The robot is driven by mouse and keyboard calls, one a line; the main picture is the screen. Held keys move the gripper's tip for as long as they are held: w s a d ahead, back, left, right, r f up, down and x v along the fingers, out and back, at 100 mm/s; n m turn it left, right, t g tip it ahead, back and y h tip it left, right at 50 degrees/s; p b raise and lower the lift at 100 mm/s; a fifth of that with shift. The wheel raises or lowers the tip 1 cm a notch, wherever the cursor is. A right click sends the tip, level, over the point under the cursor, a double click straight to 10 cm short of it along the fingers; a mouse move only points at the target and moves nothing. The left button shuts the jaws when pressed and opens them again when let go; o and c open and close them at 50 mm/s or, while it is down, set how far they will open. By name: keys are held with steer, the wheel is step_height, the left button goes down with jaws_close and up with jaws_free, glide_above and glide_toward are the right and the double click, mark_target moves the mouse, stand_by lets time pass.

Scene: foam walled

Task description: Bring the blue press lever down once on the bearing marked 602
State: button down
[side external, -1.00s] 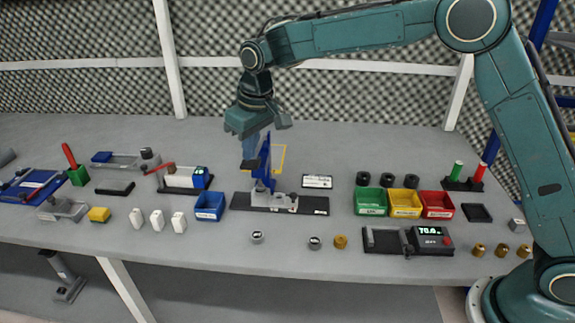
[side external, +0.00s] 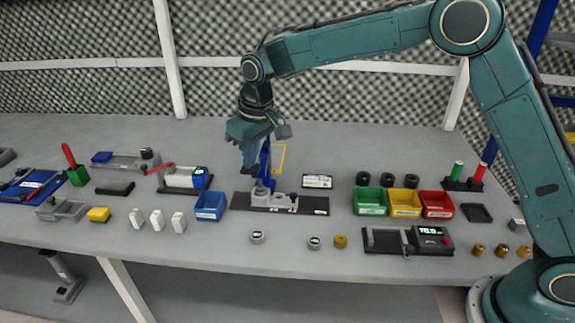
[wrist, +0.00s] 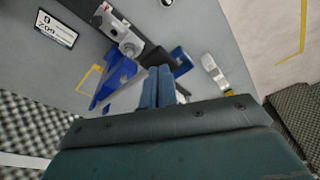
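The press (side external: 278,200) has a grey body on a dark base plate, with a blue upright part (side external: 265,158) that seems to include the lever. It also shows in the wrist view, blue part (wrist: 117,75) left of my fingertips. My gripper (side external: 250,160) is low at the left of the blue part, fingers pointing down. In the wrist view its two blue-grey fingers (wrist: 158,88) lie side by side, shut, with nothing seen between them; contact with the lever cannot be told. A grey ring, perhaps the bearing (wrist: 130,47), sits on the press; its marking is unreadable. A card (wrist: 55,30) appears to read 602, upside down.
A blue bin (side external: 210,207) stands close left of the press. Green, yellow and red bins (side external: 404,203) are to its right. The bench behind the press is mostly clear.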

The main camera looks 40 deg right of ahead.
mark_target(252, 170)
steer(key=shift+s+f, duration=0.1)
steer(key=shift+f, duration=1.85)
steer(key=shift+r, duration=0.15)
steer(key=w+v, duration=0.2)
steer(key=v, duration=0.9)
steer(key=shift+w+a+r, duration=0.25)
steer(key=shift+a, duration=0.05)
stand_by(0.9)
